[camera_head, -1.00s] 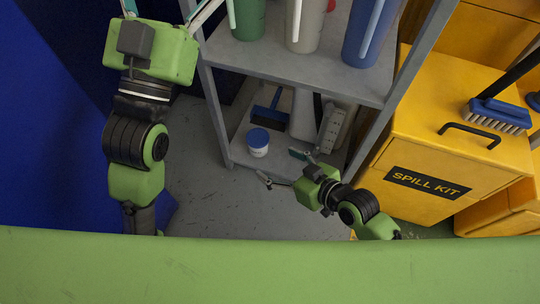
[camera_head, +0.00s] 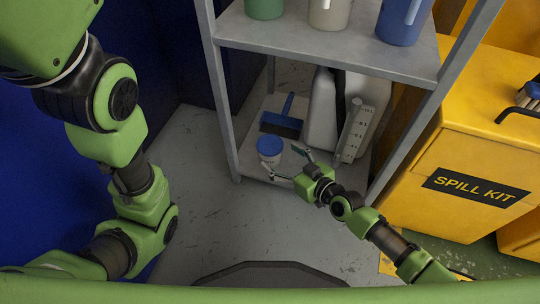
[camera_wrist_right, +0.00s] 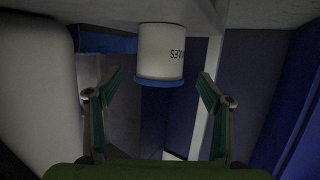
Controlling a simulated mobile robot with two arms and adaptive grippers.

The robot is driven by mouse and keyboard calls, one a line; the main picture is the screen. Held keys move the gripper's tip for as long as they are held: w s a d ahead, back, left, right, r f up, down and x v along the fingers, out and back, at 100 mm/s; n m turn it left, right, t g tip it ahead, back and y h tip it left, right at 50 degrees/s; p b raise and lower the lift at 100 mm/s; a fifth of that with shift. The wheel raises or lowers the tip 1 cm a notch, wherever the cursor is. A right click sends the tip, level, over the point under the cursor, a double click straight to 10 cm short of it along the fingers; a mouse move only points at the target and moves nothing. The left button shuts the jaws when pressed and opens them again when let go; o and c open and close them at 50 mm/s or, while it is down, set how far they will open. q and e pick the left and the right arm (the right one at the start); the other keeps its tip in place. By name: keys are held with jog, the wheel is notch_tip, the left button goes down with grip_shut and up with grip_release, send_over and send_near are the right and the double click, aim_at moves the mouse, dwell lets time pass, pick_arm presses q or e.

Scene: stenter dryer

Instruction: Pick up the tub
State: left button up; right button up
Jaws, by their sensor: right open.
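The tub (camera_head: 270,150) is small and white with a blue lid. It stands on the low shelf (camera_head: 250,165) of the grey rack, near its front left. My right gripper (camera_head: 290,163) is open just in front of the tub, at its lower right in the head view. In the right wrist view the tub (camera_wrist_right: 161,52) appears upside down, ahead of and between the open fingers of the right gripper (camera_wrist_right: 158,95). A gap seems to remain between fingers and tub. My left arm shows at the left, but its gripper is out of frame.
A blue dustpan or brush (camera_head: 283,120) lies behind the tub. A large pale canister (camera_head: 322,110) and a clear measuring container (camera_head: 353,130) stand to its right. The upper shelf (camera_head: 330,50) holds several jugs overhead. Rack posts flank the opening. A yellow spill kit box (camera_head: 450,150) stands right.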

aim_at(270, 148)
jog(key=shift+w+a+f, duration=0.2)
jog(key=shift+w+a, duration=0.2)
jog(key=shift+w, duration=0.05)
jog(key=b+x, duration=0.3)
jog(key=x, duration=0.1)
jog(key=shift+w+a, duration=0.15)
jog(key=shift+w, duration=0.05)
jog(key=shift+w+a, duration=0.2)
jog(key=shift+w, duration=0.05)
jog(key=shift+r, duration=0.1)
jog(key=c, duration=1.5)
